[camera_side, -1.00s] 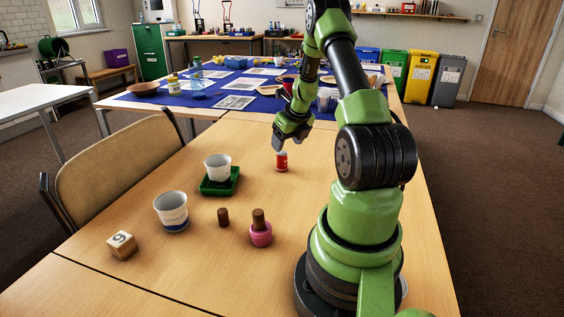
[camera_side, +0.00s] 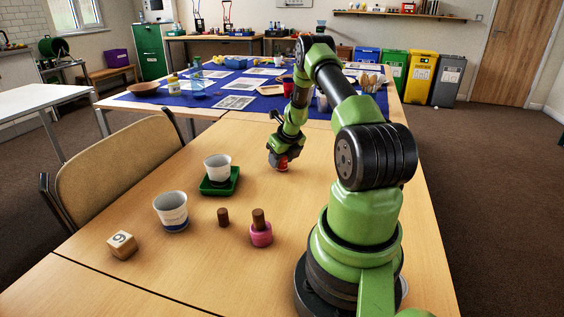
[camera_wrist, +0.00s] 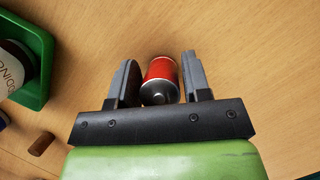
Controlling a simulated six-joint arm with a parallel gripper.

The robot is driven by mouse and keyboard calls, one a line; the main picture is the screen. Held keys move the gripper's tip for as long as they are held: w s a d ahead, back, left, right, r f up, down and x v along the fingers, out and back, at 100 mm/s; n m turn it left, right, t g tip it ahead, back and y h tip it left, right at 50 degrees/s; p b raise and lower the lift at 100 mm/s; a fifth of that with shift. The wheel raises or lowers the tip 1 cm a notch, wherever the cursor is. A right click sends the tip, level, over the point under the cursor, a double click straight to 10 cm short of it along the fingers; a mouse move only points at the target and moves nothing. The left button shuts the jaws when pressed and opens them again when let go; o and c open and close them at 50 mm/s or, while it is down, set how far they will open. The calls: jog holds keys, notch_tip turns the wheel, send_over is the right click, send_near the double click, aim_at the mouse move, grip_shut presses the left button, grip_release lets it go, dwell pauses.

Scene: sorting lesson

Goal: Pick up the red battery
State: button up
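The red battery (camera_wrist: 161,72) stands on the wooden table, with a silver end facing the wrist camera. My gripper (camera_wrist: 160,80) is down around it, with one finger on each side. In the side view my gripper (camera_side: 282,163) covers most of the battery, and only a bit of red (camera_side: 283,164) shows between the fingers.
A green tray (camera_side: 232,187) with a white cup (camera_side: 217,166) stands left of the battery. Another white cup (camera_side: 171,210), a number block (camera_side: 122,245), a small brown cylinder (camera_side: 223,217) and a pink bottle (camera_side: 261,235) stand nearer the camera. The table right of the battery is clear.

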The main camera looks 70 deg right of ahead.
jog(key=c, duration=0.6)
jog(key=shift+r, duration=0.15)
